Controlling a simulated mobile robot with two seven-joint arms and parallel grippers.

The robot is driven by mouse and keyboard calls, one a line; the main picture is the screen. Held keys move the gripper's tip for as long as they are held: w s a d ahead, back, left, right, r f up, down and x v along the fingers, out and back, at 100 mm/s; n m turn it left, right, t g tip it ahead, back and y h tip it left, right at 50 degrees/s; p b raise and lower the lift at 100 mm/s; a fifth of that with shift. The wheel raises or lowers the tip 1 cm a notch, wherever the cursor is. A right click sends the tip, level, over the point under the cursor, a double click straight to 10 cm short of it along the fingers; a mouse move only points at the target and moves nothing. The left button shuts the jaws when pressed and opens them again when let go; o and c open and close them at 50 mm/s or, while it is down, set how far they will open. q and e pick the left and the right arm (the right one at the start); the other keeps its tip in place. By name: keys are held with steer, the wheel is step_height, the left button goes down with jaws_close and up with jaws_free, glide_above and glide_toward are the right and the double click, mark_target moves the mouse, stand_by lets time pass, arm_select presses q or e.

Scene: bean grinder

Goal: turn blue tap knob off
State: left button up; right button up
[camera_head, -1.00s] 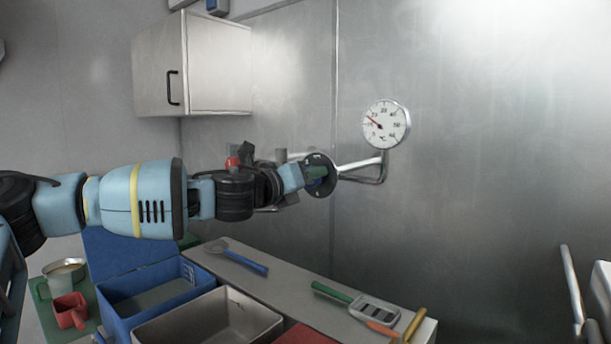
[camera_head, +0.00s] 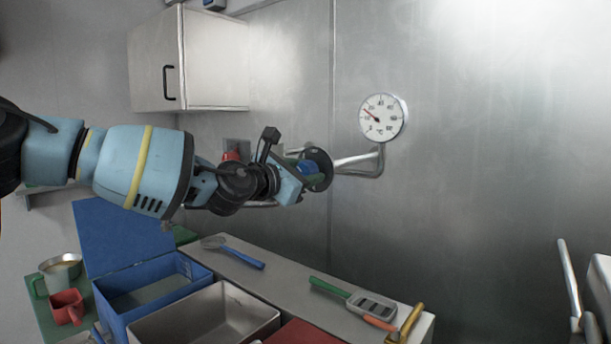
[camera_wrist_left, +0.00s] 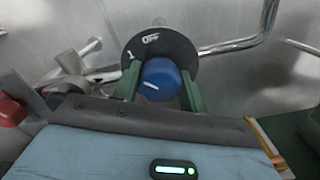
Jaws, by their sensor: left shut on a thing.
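The blue tap knob (camera_wrist_left: 161,80) sits in front of a round black dial plate (camera_wrist_left: 158,50) marked "OFF" in the left wrist view. The knob's white mark is tilted and lies nearly level in that view. In the head view the knob (camera_head: 308,168) and its plate (camera_head: 322,170) are on the wall pipe. My left gripper (camera_wrist_left: 160,88) has its green fingers on either side of the knob and is shut on it; it also shows in the head view (camera_head: 305,171). My right gripper is not in view.
A metal pipe (camera_head: 360,164) runs from the tap to a round gauge (camera_head: 383,118) on the steel wall. A red knob (camera_head: 231,157) is behind my left arm. A counter below holds a blue box (camera_head: 185,297), a metal tray (camera_head: 215,318) and utensils.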

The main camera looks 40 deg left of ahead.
arm_select(q)
steer(key=shift+f+m+b, duration=0.1)
steer(key=shift+m+b, duration=0.25)
steer(key=shift+m, duration=0.65)
steer(key=m+b, duration=0.1)
steer(key=m, duration=0.1)
steer(key=shift+m+b, duration=1.2)
steer(key=shift+m, duration=0.3)
steer(key=shift+m+b, duration=0.7)
steer(key=shift+m, duration=0.6)
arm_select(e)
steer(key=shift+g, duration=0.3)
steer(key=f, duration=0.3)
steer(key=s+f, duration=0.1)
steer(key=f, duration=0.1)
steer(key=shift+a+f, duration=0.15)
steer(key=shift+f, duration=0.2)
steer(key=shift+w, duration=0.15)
arm_select(q)
steer(key=o, duration=1)
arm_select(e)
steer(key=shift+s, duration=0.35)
